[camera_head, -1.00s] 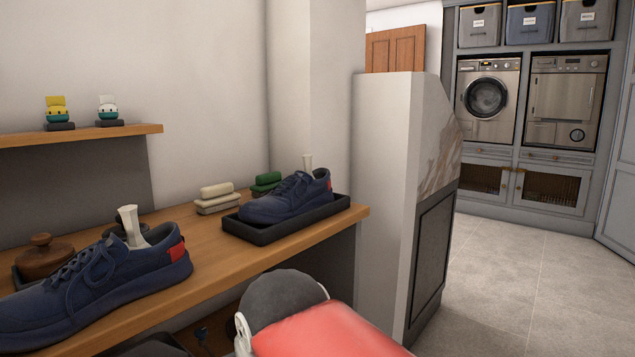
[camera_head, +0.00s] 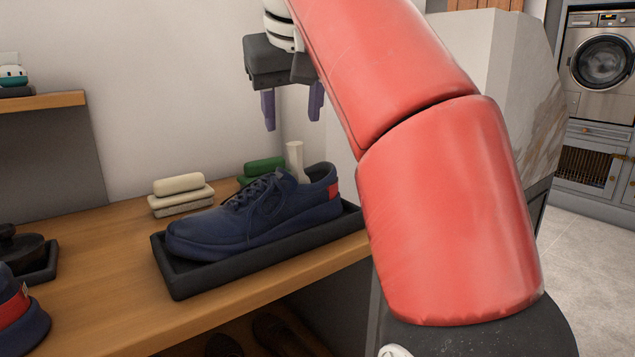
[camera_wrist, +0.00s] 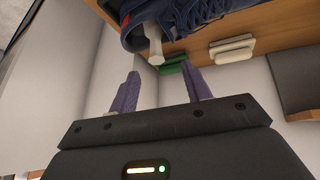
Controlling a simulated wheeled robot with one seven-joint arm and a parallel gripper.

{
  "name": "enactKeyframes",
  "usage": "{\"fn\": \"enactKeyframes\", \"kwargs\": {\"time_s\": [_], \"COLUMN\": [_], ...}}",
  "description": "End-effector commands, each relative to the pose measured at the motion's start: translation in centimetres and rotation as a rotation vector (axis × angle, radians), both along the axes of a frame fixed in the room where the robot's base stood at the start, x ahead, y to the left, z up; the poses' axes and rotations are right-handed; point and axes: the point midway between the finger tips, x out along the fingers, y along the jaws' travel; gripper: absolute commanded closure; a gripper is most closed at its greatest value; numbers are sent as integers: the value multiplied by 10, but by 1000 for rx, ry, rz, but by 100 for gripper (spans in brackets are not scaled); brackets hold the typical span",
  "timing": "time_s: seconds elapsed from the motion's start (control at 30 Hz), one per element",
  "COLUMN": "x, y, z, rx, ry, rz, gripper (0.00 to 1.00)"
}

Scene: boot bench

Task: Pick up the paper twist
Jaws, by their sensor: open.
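The paper twist (camera_head: 295,162) is a pale, upright, narrow piece in the opening of a navy shoe (camera_head: 262,212) with a red heel tab. Its lower end is hidden inside the shoe. It also shows in the wrist view (camera_wrist: 153,38), against the shoe near the top. The shoe sits in a black tray (camera_head: 180,278) on the wooden bench. My gripper (camera_head: 292,115) is open and empty, with purple fingers pointing down. In the head view it appears above the twist, apart from it. The fingers also show in the wrist view (camera_wrist: 163,82).
White brushes or blocks (camera_head: 180,192) and green ones (camera_head: 264,167) lie behind the tray on the bench (camera_head: 110,300). Part of another navy shoe (camera_head: 22,320) is at lower left. A wall shelf (camera_head: 45,103) is at left. A partition (camera_head: 480,60) stands right of the bench.

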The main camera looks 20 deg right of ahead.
Motion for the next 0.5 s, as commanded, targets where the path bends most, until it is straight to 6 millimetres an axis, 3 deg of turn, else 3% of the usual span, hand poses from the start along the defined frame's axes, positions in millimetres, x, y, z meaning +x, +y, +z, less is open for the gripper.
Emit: {"fn": "enactKeyframes", "kwargs": {"time_s": [0.37,0.5], "x": [17,29], "y": [-6,-13], "z": [-26,-44], "rx": [0,0], "ry": [1,3], "rz": [-1,-3], "gripper": [52,52]}}
